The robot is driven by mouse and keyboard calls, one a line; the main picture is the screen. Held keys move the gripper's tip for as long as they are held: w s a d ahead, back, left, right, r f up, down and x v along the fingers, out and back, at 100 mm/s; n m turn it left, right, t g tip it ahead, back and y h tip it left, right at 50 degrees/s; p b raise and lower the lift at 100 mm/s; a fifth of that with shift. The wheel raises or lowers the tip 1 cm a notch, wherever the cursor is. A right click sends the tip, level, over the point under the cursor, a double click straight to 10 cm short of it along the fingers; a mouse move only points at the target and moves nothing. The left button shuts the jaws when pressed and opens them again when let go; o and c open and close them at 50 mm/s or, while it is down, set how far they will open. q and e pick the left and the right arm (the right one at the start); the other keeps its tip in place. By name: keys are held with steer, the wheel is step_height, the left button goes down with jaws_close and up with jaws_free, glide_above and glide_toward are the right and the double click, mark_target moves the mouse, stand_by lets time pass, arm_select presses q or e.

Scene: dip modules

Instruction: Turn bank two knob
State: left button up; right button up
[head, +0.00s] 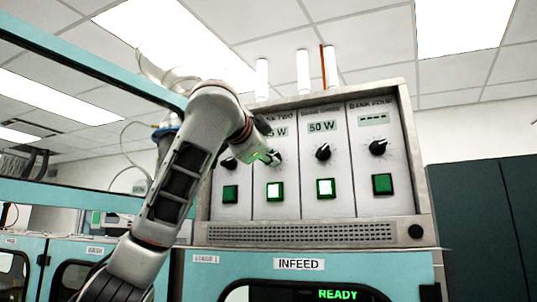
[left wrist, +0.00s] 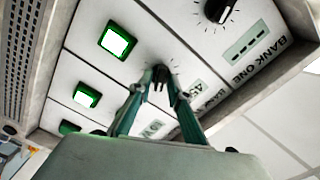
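The bank two knob (left wrist: 160,75) is a small dark knob on the pale panel, below a display that appears to read 45 W. My left gripper (head: 266,157) reaches it from the left in the head view and partly hides it. In the left wrist view, the two fingers (left wrist: 160,82) converge on either side of the knob and look shut on it. Contact is hard to see at this size. The bank two button (head: 275,191) below is lit, and it also shows in the left wrist view (left wrist: 117,41). My right gripper is in neither view.
The bank three knob (head: 323,151), under a 50 W display, and the bank four knob (head: 378,147) are to the right. The bank one knob (left wrist: 217,10) is on the other side. White posts (head: 303,72) stand above the cabinet. A teal frame bar (head: 95,57) crosses the upper left.

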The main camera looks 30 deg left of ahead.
arm_select(q)
jaws_close()
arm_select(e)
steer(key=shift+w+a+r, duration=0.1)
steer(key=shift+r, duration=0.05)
arm_select(q)
steer(key=m+b, duration=0.1)
steer(key=m, duration=0.2)
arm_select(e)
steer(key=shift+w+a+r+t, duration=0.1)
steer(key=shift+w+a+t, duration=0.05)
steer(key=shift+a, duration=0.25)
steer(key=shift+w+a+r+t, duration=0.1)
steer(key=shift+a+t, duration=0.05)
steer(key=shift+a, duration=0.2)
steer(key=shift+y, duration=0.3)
arm_select(q)
steer(key=o, duration=0.5)
jaws_free()
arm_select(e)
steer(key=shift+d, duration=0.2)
